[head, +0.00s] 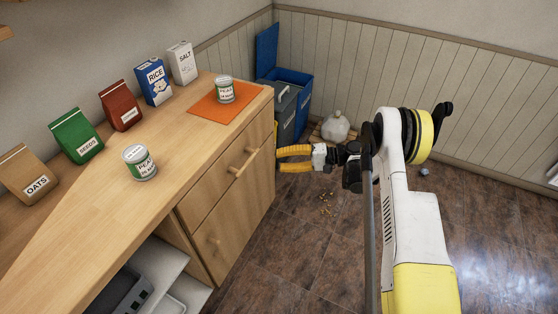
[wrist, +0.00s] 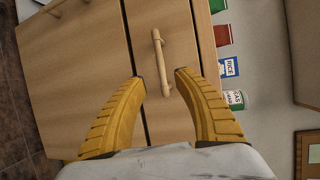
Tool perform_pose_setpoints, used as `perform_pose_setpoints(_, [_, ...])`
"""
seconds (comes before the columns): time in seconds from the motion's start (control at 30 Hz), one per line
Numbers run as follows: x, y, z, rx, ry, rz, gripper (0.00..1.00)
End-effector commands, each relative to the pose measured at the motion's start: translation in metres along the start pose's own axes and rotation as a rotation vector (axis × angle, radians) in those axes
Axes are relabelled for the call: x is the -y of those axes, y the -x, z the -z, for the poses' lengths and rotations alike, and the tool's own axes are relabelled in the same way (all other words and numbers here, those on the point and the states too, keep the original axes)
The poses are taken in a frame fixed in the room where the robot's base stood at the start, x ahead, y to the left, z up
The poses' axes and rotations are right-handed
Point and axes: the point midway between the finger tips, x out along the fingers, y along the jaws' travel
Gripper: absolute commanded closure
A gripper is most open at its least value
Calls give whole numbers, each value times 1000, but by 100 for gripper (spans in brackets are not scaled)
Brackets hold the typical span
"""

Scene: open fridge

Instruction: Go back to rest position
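My gripper (head: 279,160) is raised beside the wooden counter's front in the head view, with its yellow fingers pointing left toward the cabinet. In the wrist view my gripper (wrist: 160,76) is open, its two fingers apart with nothing held between them. The drawer's wooden bar handle (wrist: 160,62) lines up with the gap between the fingertips in that view. In the head view the handle (head: 243,163) is left of the fingers, with a visible gap. The drawer front (head: 225,180) looks shut.
A peas can (head: 225,90) stands on an orange mat (head: 205,112); another can (head: 139,163) stands nearer on the counter (head: 110,215). Several food packages line the wall. Blue and grey bins (head: 292,92) and a whitish bag (head: 336,126) stand behind my gripper. Floor to the right is mostly clear.

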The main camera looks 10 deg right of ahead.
Motion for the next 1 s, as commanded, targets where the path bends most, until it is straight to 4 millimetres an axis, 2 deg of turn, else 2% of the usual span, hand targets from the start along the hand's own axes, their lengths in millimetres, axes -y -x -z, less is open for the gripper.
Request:
perform_pose_setpoints(0.23, [1, 0, 0, -1, 0, -2, 62])
perform_pose_setpoints(0.37, [19, -1, 3, -13, 2, -39, 62])
perform_pose_setpoints(0.53, [76, 1, 2, -60, 17, -179, 62])
perform_pose_setpoints(0.67, [123, 6, -13, -107, 44, -313, 62])
perform_pose_setpoints(0.87, [179, 25, -57, -178, 110, -517, 62])
perform_pose_setpoints(1.0, [207, 44, -100, -225, 174, -655, 62])
